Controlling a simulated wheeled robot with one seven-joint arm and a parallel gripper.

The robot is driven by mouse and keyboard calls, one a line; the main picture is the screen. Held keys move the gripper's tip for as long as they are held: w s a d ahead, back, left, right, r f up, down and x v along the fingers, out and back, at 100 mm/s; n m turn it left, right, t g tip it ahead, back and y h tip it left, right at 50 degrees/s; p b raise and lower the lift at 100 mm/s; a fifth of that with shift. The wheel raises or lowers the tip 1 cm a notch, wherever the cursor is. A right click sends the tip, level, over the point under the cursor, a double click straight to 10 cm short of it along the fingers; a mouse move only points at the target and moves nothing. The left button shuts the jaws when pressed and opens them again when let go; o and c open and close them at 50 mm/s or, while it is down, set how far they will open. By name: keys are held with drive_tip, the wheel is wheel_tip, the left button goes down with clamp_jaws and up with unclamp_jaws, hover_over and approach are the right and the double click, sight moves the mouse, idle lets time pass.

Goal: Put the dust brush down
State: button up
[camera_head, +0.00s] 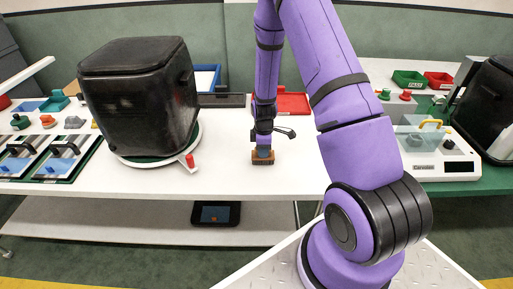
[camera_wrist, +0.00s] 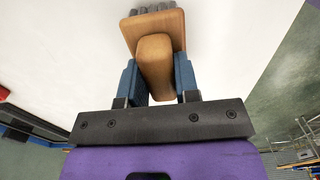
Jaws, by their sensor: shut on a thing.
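The dust brush (camera_head: 263,158) has an orange-brown wooden body and dark bristles. In the head view it is at the white table's front middle, at or just above the surface; I cannot tell if it touches. In the wrist view the brush (camera_wrist: 155,55) has its wooden handle between the two blue fingers, with grey bristle tips at the top edge. My gripper (camera_wrist: 157,80) is shut on the handle; in the head view my gripper (camera_head: 264,148) points down onto the brush.
A large black box (camera_head: 140,100) stands on a round turntable to the left, with a red knob (camera_head: 190,160) at its edge. A red tray (camera_head: 293,103) and a blue-edged tray (camera_head: 206,78) lie behind. A white machine (camera_head: 440,160) is at right. The white table (camera_head: 225,165) is clear around the brush.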

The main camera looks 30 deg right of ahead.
drive_tip(key=shift+f, duration=0.4)
drive_tip(key=o, duration=0.8)
drive_tip(key=shift+o, duration=0.2)
drive_tip(key=shift+f, duration=0.15)
